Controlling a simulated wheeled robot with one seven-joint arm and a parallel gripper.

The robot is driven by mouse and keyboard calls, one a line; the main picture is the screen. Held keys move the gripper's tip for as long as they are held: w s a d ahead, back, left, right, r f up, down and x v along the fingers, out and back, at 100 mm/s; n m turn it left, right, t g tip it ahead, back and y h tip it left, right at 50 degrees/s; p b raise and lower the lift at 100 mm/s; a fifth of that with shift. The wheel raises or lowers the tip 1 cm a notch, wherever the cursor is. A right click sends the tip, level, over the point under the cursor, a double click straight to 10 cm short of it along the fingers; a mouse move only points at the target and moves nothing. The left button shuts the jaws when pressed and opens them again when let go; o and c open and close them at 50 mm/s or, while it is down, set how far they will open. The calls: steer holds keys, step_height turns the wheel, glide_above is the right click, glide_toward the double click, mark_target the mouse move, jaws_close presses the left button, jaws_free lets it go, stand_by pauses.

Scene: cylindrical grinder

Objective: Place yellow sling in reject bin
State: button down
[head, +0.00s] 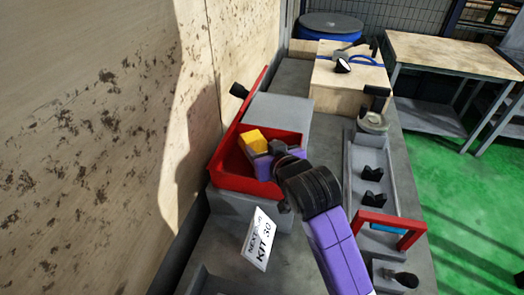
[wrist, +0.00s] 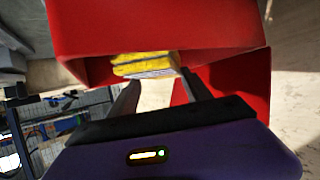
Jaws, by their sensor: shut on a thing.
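The yellow sling (head: 254,140) is a small yellow block-like bundle. In the head view it sits at the end of my gripper (head: 262,154), inside the outline of the red bin (head: 236,183). In the wrist view the sling (wrist: 145,65) lies between the fingertips of my gripper (wrist: 160,85), and red walls of the bin (wrist: 160,28) show around it. My gripper is shut on the sling. Whether the sling touches the bin floor cannot be told.
A white card reading "KIT 30" (head: 260,240) stands in front of the bin. A grey tray with dark holders (head: 372,174) and a red handle (head: 392,222) lie to the right. A wooden box (head: 345,85) is behind. A wall (head: 90,140) closes the left side.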

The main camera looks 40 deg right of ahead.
steer(key=shift+w+a+r+n+g+h+p, duration=0.2)
steer(key=shift+w+r+n+g+h+p, duration=0.15)
steer(key=shift+r, duration=0.1)
steer(key=shift+s+f+b, duration=0.1)
steer(key=shift+f+b, duration=0.2)
steer(key=shift+f, duration=1.5)
steer(key=shift+c, duration=2.2)
jaws_free()
steer(key=shift+f, duration=0.1)
steer(key=p+v, duration=0.1)
steer(key=v, duration=1.1)
steer(key=shift+r+p, duration=0.2)
steer(key=shift+p, duration=0.2)
steer(key=shift+d, duration=0.15)
